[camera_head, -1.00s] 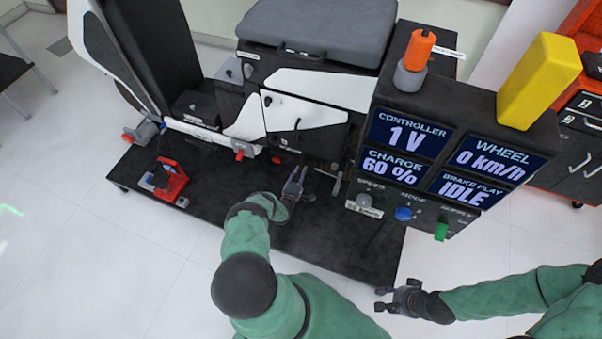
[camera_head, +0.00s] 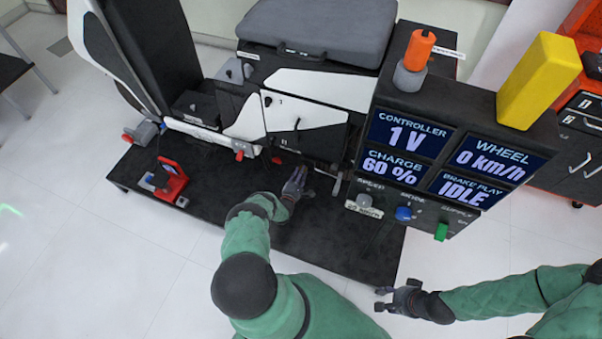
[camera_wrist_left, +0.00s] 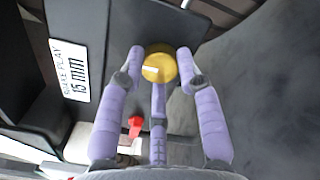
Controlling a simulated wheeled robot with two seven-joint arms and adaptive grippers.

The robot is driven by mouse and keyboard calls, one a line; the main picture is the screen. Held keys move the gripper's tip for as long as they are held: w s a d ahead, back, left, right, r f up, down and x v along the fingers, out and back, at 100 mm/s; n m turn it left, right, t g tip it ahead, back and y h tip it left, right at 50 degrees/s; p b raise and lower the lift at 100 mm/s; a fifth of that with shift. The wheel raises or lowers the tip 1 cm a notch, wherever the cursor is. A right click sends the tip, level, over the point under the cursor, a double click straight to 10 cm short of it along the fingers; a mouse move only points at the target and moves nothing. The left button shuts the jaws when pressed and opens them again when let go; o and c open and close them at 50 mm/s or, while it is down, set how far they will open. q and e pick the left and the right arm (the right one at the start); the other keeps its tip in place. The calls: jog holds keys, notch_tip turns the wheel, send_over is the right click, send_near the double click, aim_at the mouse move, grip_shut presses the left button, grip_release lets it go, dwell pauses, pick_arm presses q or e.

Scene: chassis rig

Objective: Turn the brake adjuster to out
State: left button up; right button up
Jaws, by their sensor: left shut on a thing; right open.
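The brake adjuster is a round yellow knob (camera_wrist_left: 160,66) with a white mark, in the left wrist view. A label (camera_wrist_left: 69,72) beside it reads "BRAKE PLAY 15 mm". My left gripper (camera_wrist_left: 160,70) has its fingers around the knob and is shut on it. In the head view my left gripper (camera_head: 296,180) reaches to the lower front of the chassis rig (camera_head: 315,110), and the knob is hidden there. My right gripper (camera_head: 388,299) is open and empty, low in front of the rig's platform.
The display box shows "BRAKE PLAY IDLE" on its screen (camera_head: 468,187). Below are a blue knob (camera_head: 404,213) and a green switch (camera_head: 441,231). A red part (camera_wrist_left: 136,126) sits near my left fingers. A red device (camera_head: 171,179) stands on the platform (camera_head: 235,205).

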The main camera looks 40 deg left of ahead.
pick_arm(q)
jog(key=shift+s+a, duration=0.1)
jog(key=shift+a, duration=0.4)
jog(key=o, duration=1)
jog(key=shift+c, duration=0.2)
jog(key=shift+o, duration=0.9)
jog(key=shift+f, duration=0.1)
jog(key=shift+d, duration=0.2)
jog(key=shift+s+d, duration=0.1)
jog(key=v, duration=1.1)
jog(key=shift+s+d, duration=0.15)
jog(key=shift+s, duration=0.2)
